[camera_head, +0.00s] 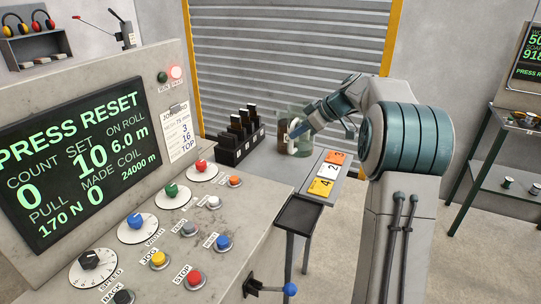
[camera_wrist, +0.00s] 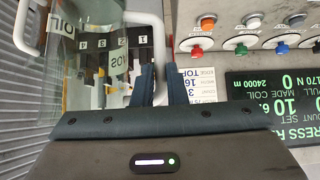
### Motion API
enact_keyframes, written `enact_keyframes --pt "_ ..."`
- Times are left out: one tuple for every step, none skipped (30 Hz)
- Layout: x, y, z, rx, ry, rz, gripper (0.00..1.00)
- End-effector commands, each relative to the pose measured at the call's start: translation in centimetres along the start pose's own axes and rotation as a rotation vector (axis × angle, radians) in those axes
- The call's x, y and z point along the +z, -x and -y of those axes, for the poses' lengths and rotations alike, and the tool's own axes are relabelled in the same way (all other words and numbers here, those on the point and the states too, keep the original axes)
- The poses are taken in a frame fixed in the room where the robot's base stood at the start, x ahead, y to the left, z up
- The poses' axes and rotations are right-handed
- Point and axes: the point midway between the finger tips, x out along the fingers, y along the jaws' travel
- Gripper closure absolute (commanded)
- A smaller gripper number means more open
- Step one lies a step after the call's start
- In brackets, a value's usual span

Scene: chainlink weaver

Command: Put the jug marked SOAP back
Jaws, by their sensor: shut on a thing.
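A clear jug (camera_wrist: 95,85) with a white handle (camera_wrist: 155,25) fills the left of the wrist view. A partly readable label starting "SO" (camera_wrist: 118,62) shows on it. My gripper (camera_wrist: 162,78) is shut on this jug's handle. In the head view the glassy jug (camera_head: 301,112) stands at the far end of the bench, with my gripper (camera_head: 296,131) at its side. Dark contents (camera_head: 284,138) show at its left; I cannot tell which jug they belong to. A second label, seemingly ending "OIL" (camera_wrist: 60,20), shows at the wrist view's upper left. I cannot tell whether the jug touches the bench.
A black rack (camera_head: 238,143) with several upright dark pieces stands left of the jug. Numbered cards (camera_head: 328,172) lie on the bench at its right. The control panel (camera_head: 75,160) fills the left. A grey shutter (camera_head: 290,50) is behind.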

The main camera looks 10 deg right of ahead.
Motion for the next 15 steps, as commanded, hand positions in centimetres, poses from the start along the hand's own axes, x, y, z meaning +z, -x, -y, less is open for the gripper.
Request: enact_keyframes --pt "-0.7 -1.5 0.2 -0.009 0.002 0.0 1.0" --pt "-0.9 -2.3 0.2 -0.01 0.001 0.0 1.0" --pt "-1.2 -3.4 0.3 -0.01 0.002 0.0 1.0" --pt "-1.4 -4.2 0.3 -0.01 0.002 0.001 1.0" --pt "-1.5 -5.0 0.3 -0.01 0.002 0.001 1.0" --pt "-1.8 -5.9 0.4 -0.009 0.002 0.001 1.0" --pt "-1.9 -6.6 0.3 -0.008 0.001 0.001 1.0" --pt "-2.1 -7.3 0.3 -0.008 0.0 0.001 1.0" --pt "-2.3 -8.1 0.3 -0.006 0.0 0.001 1.0" --pt "-2.4 -8.7 0.3 -0.006 0.0 0.001 1.0" --pt "-2.5 -9.2 0.3 -0.005 0.0 0.001 1.0" --pt "-2.6 -9.7 0.2 -0.003 0.0 0.001 1.0" --pt "-2.7 -10.1 0.2 -0.003 0.0 0.001 1.0" --pt "-2.7 -10.3 0.3 -0.003 0.0 0.0 1.0" --pt "-2.7 -10.6 0.3 -0.003 0.0 0.0 1.0"
